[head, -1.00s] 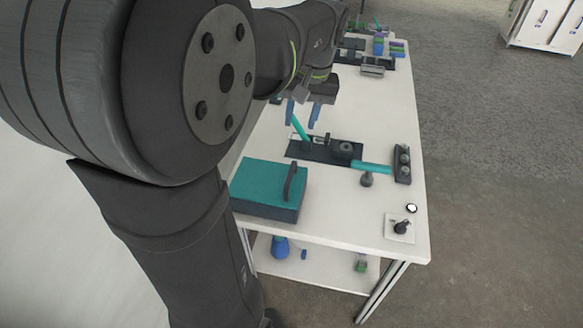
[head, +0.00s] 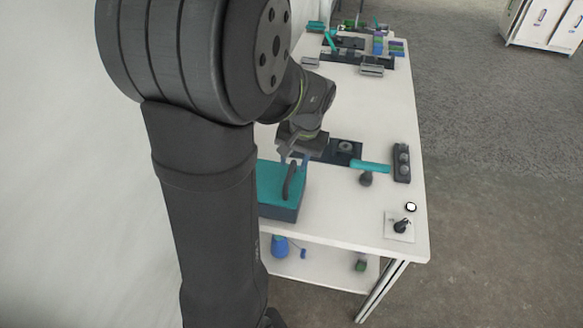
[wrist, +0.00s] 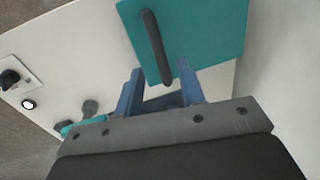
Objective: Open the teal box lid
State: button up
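The teal box (head: 276,213) sits at the near left of the table, its lid (head: 269,181) shut. A dark arched handle (head: 289,182) stands on the lid; in the wrist view the handle (wrist: 155,46) runs toward my gripper. My gripper (head: 293,160) is at the far edge of the box, just beyond the handle. In the wrist view my gripper's two blue fingers (wrist: 159,80) are apart, with the near end of the handle lying between their tips in the picture. I cannot tell how far above the lid they are. My arm hides the box's left part.
A dark fixture plate (head: 343,151) lies behind the box. A teal cylinder on a dark stand (head: 369,167) and a dark block with knobs (head: 402,163) are to the right. A black switch on a white plate (head: 401,227) is near the front right corner.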

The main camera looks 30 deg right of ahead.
aim_at(290, 173)
jog(key=shift+w+a+f, duration=0.15)
jog(key=shift+f, duration=0.7)
jog(key=shift+w+a+f, duration=0.1)
jog(key=shift+f, duration=0.75)
grip_shut()
